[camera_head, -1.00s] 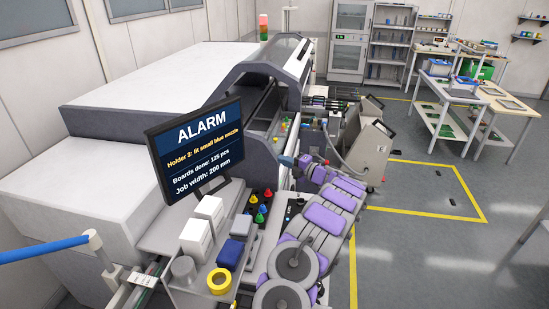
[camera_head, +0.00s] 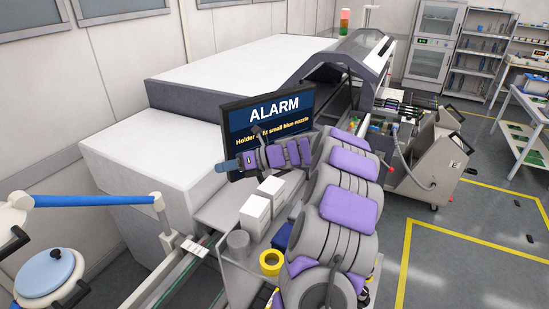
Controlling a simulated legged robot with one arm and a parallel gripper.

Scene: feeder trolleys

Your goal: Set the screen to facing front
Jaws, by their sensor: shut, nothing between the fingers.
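The screen (camera_head: 268,108) is a dark flat monitor showing ALARM in white and a yellow line about a small blue nozzle. It stands beside the white machine (camera_head: 245,68), and its lit face shows toward my camera, turned somewhat to the right. My arm, grey with purple pads, reaches up from the lower right and covers the lower part of the screen. My gripper (camera_head: 230,165) is shut and empty, in front of the screen's lower left corner. I cannot tell whether it touches the screen. The screen's stand is hidden behind my arm.
White boxes (camera_head: 262,205), a grey cylinder (camera_head: 238,242) and a yellow tape roll (camera_head: 271,262) stand below the screen. A blue bar (camera_head: 95,200) crosses at left near a round lidded pot (camera_head: 48,272). A feeder trolley (camera_head: 437,160) stands at right.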

